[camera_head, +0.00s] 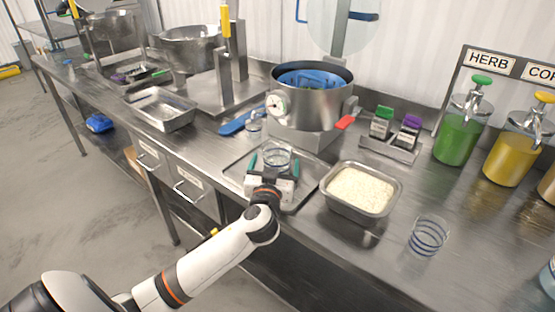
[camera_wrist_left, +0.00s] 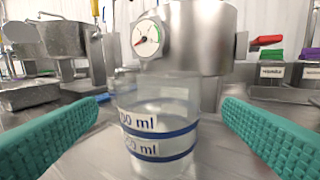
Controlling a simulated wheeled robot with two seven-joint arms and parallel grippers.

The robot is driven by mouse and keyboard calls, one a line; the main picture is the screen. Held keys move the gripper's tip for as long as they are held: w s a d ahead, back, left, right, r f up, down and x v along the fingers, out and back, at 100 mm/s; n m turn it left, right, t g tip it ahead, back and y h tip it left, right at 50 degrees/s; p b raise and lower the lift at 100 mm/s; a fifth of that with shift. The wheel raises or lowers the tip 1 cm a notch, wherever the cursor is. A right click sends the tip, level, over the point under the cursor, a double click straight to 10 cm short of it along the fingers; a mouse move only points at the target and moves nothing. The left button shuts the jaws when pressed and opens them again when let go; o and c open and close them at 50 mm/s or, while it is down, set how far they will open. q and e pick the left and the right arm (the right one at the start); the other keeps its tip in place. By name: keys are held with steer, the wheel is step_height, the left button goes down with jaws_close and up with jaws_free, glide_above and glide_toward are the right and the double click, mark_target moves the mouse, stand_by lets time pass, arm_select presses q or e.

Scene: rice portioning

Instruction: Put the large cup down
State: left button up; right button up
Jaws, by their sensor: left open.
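A clear cup with blue bands and "ml" labels (camera_wrist_left: 160,135) stands upright between the fingers of my left gripper (camera_head: 273,165). In the head view the cup (camera_head: 277,155) is over the flat metal tray (camera_head: 236,172). The left gripper is open, its teal fingers (camera_wrist_left: 265,135) on either side of the cup with visible gaps. A second clear cup with blue rings (camera_head: 428,236) stands at the right on the counter, and a smaller clear cup (camera_head: 254,126) stands behind the tray. Which is the large cup by size is hard to judge. My right gripper is not in view.
A metal pan of rice (camera_head: 360,190) stands just right of the tray. A pot with a gauge and red handle (camera_head: 312,108) stands behind. A blue spatula (camera_head: 236,124) lies nearby. Green (camera_head: 458,138) and yellow (camera_head: 511,158) dispensers stand at the right. The front right counter is mostly clear.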

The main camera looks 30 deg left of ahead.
arm_select(q)
steer(key=p+x, duration=0.1)
steer(key=x, duration=0.2)
steer(key=shift+w+a+r, duration=0.2)
steer(key=shift+w+a, duration=0.05)
steer(key=shift+w, duration=0.1)
steer(key=shift+w+a+f, duration=0.15)
steer(key=shift+w+a, duration=0.05)
steer(key=shift+w, duration=0.2)
steer(key=c, duration=1.1)
